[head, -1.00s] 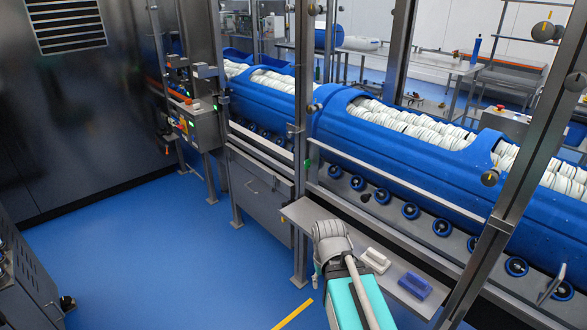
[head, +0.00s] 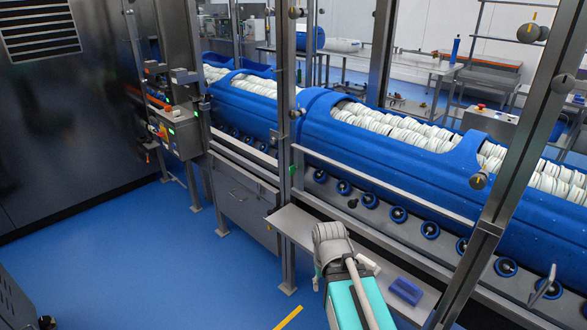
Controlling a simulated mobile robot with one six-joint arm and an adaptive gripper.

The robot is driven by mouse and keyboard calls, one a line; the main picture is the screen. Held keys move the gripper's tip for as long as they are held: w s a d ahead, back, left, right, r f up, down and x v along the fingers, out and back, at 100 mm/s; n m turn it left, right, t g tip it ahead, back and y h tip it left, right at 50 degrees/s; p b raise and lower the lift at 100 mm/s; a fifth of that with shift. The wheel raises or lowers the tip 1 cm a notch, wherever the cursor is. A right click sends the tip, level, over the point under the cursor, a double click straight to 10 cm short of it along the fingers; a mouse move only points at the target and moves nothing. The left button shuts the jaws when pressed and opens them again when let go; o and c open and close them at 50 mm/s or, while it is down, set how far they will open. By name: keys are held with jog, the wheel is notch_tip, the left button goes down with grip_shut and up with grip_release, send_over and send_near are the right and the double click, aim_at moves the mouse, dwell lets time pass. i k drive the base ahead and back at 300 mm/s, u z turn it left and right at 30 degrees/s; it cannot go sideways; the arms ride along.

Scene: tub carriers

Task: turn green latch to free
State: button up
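A small green piece (head: 293,170) shows on the upright steel post at the left end of the rail, in front of the blue tub carriers. It may be the green latch, but it is too small to tell its shape or which way it is turned. Part of my own arm, grey and teal, rises at the bottom middle, in front of the steel shelf and below the green piece. My gripper does not show in this view.
A steel shelf (head: 290,222) juts out below the rail. It bears a blue brush-like block (head: 406,291) and a white one (head: 368,262), partly hidden by my arm. Blue tubs (head: 390,150) hold stacked white discs. Open blue floor (head: 150,260) lies at left.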

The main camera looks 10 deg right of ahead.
aim_at(292, 169)
jog(key=i, duration=0.85)
jog(key=u, duration=0.05)
